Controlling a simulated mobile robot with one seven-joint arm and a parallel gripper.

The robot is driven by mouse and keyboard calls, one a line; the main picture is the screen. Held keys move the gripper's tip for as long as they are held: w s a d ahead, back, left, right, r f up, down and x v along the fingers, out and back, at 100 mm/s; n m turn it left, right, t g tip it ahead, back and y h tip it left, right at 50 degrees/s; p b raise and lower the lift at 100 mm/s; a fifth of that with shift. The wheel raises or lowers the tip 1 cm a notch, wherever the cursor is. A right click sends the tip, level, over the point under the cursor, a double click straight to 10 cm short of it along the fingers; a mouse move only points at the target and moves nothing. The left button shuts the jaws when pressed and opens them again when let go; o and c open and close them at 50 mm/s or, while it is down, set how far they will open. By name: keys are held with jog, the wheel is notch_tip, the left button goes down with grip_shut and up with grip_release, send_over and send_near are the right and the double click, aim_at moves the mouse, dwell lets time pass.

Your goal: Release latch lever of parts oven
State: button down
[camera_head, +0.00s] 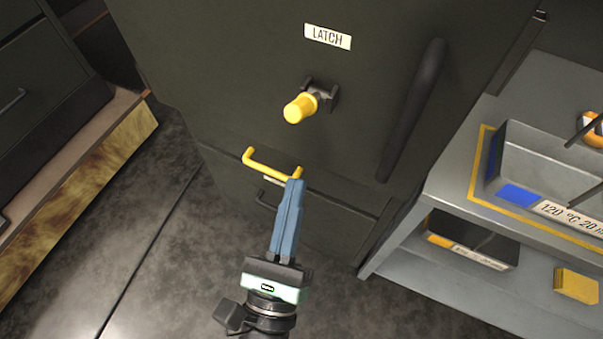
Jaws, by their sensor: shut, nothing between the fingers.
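The parts oven (230,60) is a dark grey cabinet with a white LATCH label (327,36) on its front. Below the label, the latch lever (300,107) shows as a yellow knob end on a dark bracket, pointing out toward the camera. My gripper (296,183), with blue fingers, is shut and empty. In the picture it is below the latch lever, its tips overlapping the right end of a yellow bar handle (268,166). I cannot tell whether the tips touch that handle.
A long black handle (412,110) runs down the oven front at right. A grey shelf unit (452,165) stands at right with a grey tray (545,160) labelled 120 °C. A wood-sided cabinet (85,185) stands at left. The floor (150,250) between is clear.

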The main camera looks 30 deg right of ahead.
jog(key=b+v, duration=0.1)
jog(key=v, duration=0.5)
jog(key=shift+w+a+r, duration=0.1)
jog(key=shift+r, duration=0.1)
jog(key=w+a+r+n+t+y, duration=0.3)
jog(key=w+r+n+y, duration=0.15)
jog(key=r+n, duration=0.4)
jog(key=w+a+r+n+t+y, duration=0.2)
jog(key=w+r+n+t+y, duration=0.25)
jog(key=r+n, duration=0.4)
jog(key=w+a+r+n+t+y, duration=0.25)
jog(key=w+r+n+y, duration=0.2)
jog(key=r+n, duration=0.4)
notch_tip(320, 180, up, 33)
jog(key=s+d+n+p, duration=0.2)
jog(key=s+n+p, duration=0.1)
jog(key=n+p, duration=1.1)
jog(key=shift+n, duration=0.35)
